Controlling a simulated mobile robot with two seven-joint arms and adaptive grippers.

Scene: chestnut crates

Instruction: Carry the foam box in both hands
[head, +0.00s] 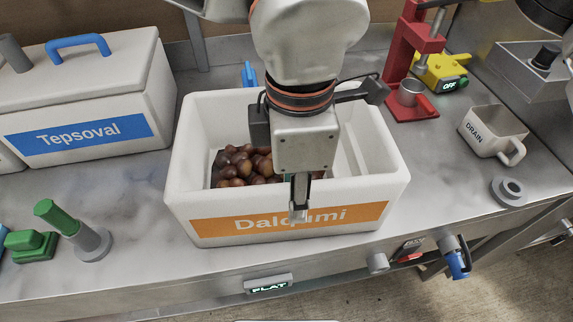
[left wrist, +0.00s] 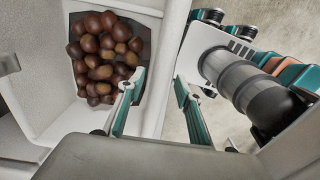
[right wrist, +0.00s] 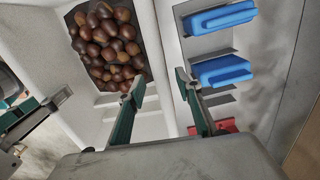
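The white foam box (head: 185,165) with an orange label stands on the metal bench, open on top. Brown chestnuts (head: 237,165) lie inside it, partly hidden by my arm. My left gripper (head: 299,200) is at the front wall, with one finger outside over the label. In the left wrist view, its open fingers (left wrist: 159,77) are on either side of the wall rim, with a gap. In the right wrist view, my right gripper (right wrist: 158,77) is open, its fingers on either side of the opposite wall. It is hidden in the head view.
A lidded box (head: 85,95) labelled Tepsoval stands at the left. A green-handled post (head: 75,230) is at front left. A red press (head: 412,75), a yellow device (head: 440,72) and a DRAIN cup (head: 490,132) stand at right. A display reads FLAT (head: 269,285) on the bench's front edge.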

